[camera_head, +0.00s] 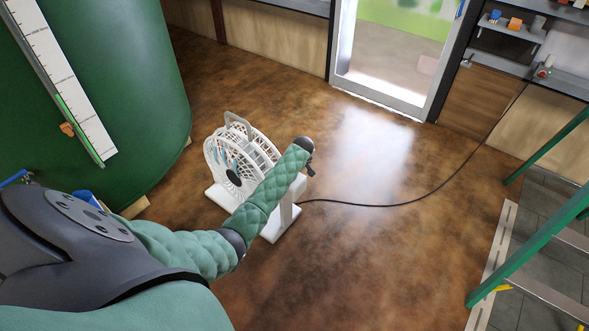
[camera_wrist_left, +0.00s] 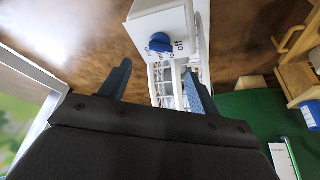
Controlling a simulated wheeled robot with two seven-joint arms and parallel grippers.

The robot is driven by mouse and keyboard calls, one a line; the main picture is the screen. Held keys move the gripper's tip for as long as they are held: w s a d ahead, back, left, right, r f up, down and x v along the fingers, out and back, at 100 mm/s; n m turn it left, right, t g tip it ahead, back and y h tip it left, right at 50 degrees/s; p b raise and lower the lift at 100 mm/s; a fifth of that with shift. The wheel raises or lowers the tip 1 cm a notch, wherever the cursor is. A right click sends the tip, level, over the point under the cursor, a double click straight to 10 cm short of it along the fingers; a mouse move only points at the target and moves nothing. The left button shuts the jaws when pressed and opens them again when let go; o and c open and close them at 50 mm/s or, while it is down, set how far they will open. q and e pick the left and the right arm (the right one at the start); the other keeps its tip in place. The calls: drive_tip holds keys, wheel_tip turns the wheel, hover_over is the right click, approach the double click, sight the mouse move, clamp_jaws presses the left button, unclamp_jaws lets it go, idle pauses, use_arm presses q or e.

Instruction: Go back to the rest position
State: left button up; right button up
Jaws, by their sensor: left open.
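My left arm reaches in from the left in the head view, its green padded sleeve passing in front of a white machine with round slotted discs (camera_head: 222,165). My left gripper (camera_head: 309,169) is mostly hidden there, at the dark end of the arm near the machine's right side. In the left wrist view my left gripper (camera_wrist_left: 158,88) has its two dark fingers apart. A white box (camera_wrist_left: 176,22) with a blue knob (camera_wrist_left: 160,43) and a partly readable label shows just beyond the fingers. I see nothing held between the fingers. My right gripper is out of view.
A large green tank (camera_head: 150,90) with a white scale stands at the left. A black cable (camera_head: 400,203) runs from the machine across the brown floor to the right wall. Green rails (camera_head: 535,245) stand at the right. The floor between is clear.

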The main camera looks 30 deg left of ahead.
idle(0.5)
use_arm(q)
drive_tip(key=w+d+r+m+t, duration=0.1)
drive_tip(key=w+d+r+m, duration=0.1)
drive_tip(key=d+r+m, duration=0.3)
drive_tip(key=w+d+r+m+t, duration=0.1)
drive_tip(key=w+r+m, duration=0.15)
drive_tip(key=r, duration=0.45)
drive_tip(key=s+d+r+m+t+h, duration=0.2)
drive_tip(key=s+d+m, duration=0.2)
drive_tip(key=s+d, duration=0.5)
drive_tip(key=s+d+f+m+g+h, duration=0.1)
drive_tip(key=s+d+f, duration=0.5)
drive_tip(key=s, duration=0.4)
drive_tip(key=s+d+f+m+h, duration=0.1)
drive_tip(key=s+d+f, duration=0.2)
drive_tip(key=s+d, duration=0.7)
drive_tip(key=s+d+f+g, duration=0.1)
drive_tip(key=s+f, duration=0.3)
drive_tip(key=s, duration=0.5)
drive_tip(key=s+d+f+g, duration=0.1)
drive_tip(key=s+f, duration=0.3)
drive_tip(key=s, duration=0.5)
drive_tip(key=s+d+f+g, duration=0.1)
drive_tip(key=s+f, duration=0.3)
drive_tip(key=s, duration=0.5)
drive_tip(key=shift+g+h, duration=0.3)
drive_tip(key=shift+g, duration=0.3)
